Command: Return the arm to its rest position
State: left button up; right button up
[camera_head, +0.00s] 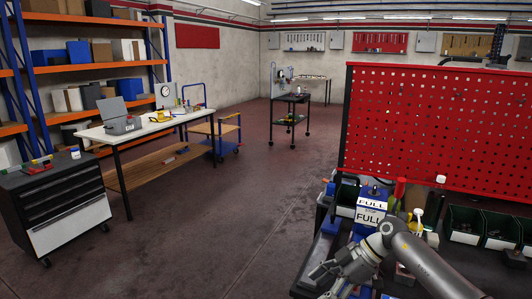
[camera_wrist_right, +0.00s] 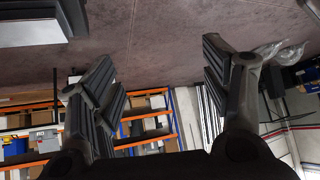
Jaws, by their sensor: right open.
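My right arm (camera_head: 415,258) reaches in from the lower right of the head view, beside the workbench with the red pegboard. Its gripper (camera_head: 326,275) is at the bottom, over the bench's near left corner. In the right wrist view my right gripper (camera_wrist_right: 158,62) has its two dark fingers wide apart, with nothing between them. Behind the fingers are the floor and, upside down, the orange shelving (camera_wrist_right: 143,125). My left arm and left gripper are not in view.
The red pegboard (camera_head: 430,125) rises behind the bench. Blue boxes marked FULL (camera_head: 371,213), dark bins (camera_head: 463,225) and small bottles crowd around my right arm. A white table (camera_head: 150,124) and a drawer cabinet (camera_head: 62,205) stand at left. The floor (camera_head: 235,195) between is clear.

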jog(key=w+a+f+m+t+y+b, duration=0.1)
jog(key=a+f+m+t+y, duration=0.15)
jog(key=f, duration=0.55)
jog(key=a+f+m+t+y+b, duration=0.1)
jog(key=a+f+t+y+b, duration=0.2)
jog(key=f, duration=0.4)
jog(key=s+d+f+m+t+h, duration=0.2)
jog(key=s+d+f+m+h, duration=0.1)
jog(key=f, duration=0.6)
jog(key=s+d+f+m+t+h+b, duration=0.1)
jog(key=s+d+f+m+t+h, duration=0.15)
jog(key=f, duration=0.55)
jog(key=s+d+f+m+t+h, duration=0.2)
jog(key=s+d+f+m+h, duration=0.15)
jog(key=f, duration=0.55)
jog(key=s+d+f+m+g+h+b, duration=0.1)
jog(key=s+d+f+g+h, duration=0.15)
jog(key=s+f, duration=0.6)
jog(key=s+d+f+m+g+h, duration=0.1)
jog(key=s+d+f+g, duration=0.35)
jog(key=s, duration=0.75)
jog(key=s+f+g, duration=0.2)
jog(key=s+f, duration=0.2)
jog(key=s, duration=0.8)
jog(key=s+a+f+g+h+b, duration=0.1)
jog(key=s+f, duration=0.4)
jog(key=s, duration=0.7)
jog(key=shift+s+g, duration=0.15)
jog(key=shift+g, duration=0.25)
